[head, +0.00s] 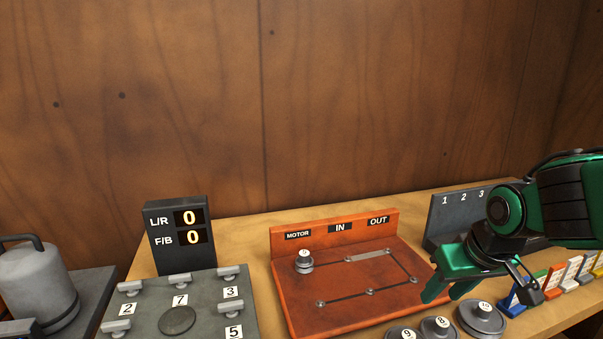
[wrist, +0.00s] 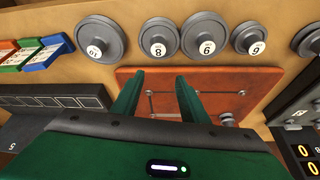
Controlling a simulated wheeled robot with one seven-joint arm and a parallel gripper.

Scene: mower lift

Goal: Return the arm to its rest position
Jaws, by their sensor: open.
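My gripper (head: 447,288) is green and black and reaches in from the right in the head view. Its jaws are open and empty, above the right end of the orange-red board. In the wrist view my gripper (wrist: 158,88) shows two green fingers spread apart over the same board (wrist: 264,86). The orange-red board (head: 340,307) carries MOTOR, IN and OUT labels, a track of dark lines with small studs, and a small metal knob (head: 304,261) near MOTOR.
Several round grey weights, including weight 10 (head: 482,318), lie along the front. Coloured tags (head: 556,281) and a dark numbered rack (head: 450,218) are at the right. A display (head: 180,236) reading 0 and 0 stands behind a grey panel (head: 205,318) with numbered clamps. A grey canister (head: 36,285) is far left.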

